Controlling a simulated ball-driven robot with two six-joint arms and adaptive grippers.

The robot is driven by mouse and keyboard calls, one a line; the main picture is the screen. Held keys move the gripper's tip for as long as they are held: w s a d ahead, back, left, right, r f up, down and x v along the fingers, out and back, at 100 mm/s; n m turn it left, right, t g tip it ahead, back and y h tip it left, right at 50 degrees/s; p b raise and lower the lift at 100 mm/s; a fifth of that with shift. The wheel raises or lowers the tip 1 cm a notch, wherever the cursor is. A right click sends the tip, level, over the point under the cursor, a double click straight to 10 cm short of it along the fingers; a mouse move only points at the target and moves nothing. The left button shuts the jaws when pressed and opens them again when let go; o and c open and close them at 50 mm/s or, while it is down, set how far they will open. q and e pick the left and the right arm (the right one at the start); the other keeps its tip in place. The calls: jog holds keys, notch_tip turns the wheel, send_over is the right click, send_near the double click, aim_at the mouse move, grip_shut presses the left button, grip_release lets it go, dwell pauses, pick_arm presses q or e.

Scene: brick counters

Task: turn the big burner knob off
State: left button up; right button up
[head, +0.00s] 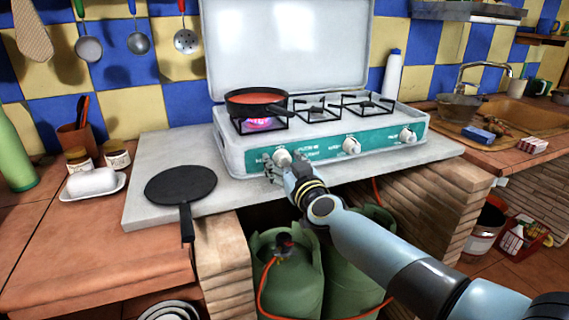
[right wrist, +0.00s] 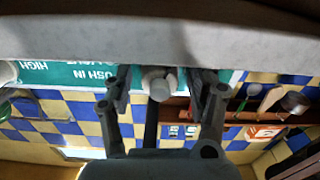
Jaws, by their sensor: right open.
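The camp stove (head: 240,158) has a teal front panel with three white knobs. The left knob (head: 282,157) is below the lit burner (head: 259,124), whose flame glows purple under a pan of red sauce (head: 257,99). My right gripper (head: 277,167) is at this left knob. In the right wrist view, the knob (right wrist: 158,84) is between the two open fingers (right wrist: 160,95), with a gap visible on each side. The middle knob (head: 351,146) and the right knob (head: 407,135) are clear of the gripper. My left gripper is not in view.
A black flat pan (head: 181,186) lies on the slab left of the stove, its handle over the front edge. A white butter dish (head: 92,184) is farther left. Green gas bottles (head: 288,285) with an orange hose stand below. The sink (head: 520,117) is at right.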

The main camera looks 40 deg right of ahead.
jog(key=c, duration=1.1)
jog(key=shift+c, duration=0.2)
